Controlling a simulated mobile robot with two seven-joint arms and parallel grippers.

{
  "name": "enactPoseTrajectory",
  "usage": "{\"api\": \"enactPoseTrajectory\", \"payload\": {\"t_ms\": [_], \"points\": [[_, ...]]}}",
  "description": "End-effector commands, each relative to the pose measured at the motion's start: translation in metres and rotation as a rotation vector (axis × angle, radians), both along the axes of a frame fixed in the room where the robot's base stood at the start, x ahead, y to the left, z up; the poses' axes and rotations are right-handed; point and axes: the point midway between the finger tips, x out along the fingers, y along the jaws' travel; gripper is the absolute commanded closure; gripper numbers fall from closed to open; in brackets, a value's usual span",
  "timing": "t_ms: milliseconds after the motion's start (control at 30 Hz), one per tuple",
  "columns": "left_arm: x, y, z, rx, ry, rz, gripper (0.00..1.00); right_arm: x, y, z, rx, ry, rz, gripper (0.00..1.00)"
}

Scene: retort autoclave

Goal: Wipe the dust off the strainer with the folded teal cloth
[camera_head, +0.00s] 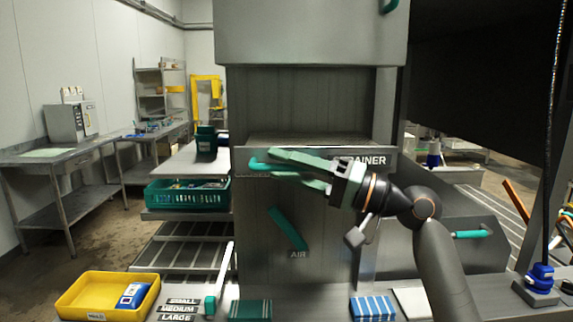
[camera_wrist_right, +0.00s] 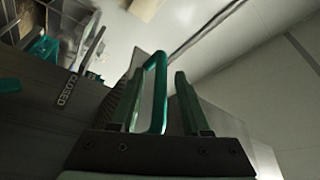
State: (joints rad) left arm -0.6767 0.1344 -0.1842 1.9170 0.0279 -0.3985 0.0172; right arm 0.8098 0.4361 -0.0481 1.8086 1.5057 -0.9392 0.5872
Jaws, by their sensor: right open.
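My right gripper (camera_head: 274,163) is open at the grey front panel (camera_head: 384,160), whose visible lettering reads "RAINER"; the gripper hides the rest. A teal handle (camera_head: 257,166) is by its fingertips. In the right wrist view the teal handle loop (camera_wrist_right: 160,88) lies between the two spread fingers (camera_wrist_right: 159,80); I cannot tell whether they touch it. A folded teal cloth (camera_head: 250,311) lies on the front work surface, below and left of the gripper. The strainer itself and any dust are not clearly visible. My left gripper is not in view.
A teal crate (camera_head: 187,197) stands at left. A teal lever (camera_head: 288,229) marked AIR sits below the gripper.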

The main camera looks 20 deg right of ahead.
Motion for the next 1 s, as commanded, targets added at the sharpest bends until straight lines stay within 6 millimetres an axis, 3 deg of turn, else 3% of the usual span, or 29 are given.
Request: {"api": "enactPoseTrajectory", "payload": {"t_ms": [133, 533, 1000], "points": [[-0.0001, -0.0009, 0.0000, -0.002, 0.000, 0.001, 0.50, -0.0001, -0.0002, -0.0001, 0.000, 0.000, 0.000, 0.55], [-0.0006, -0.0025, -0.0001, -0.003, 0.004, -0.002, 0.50, -0.0002, -0.0004, -0.0002, 0.001, 0.001, 0.000, 1.00], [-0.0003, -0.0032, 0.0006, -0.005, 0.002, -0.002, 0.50, -0.0003, -0.0005, -0.0002, 0.001, 0.001, 0.000, 1.00]]}}
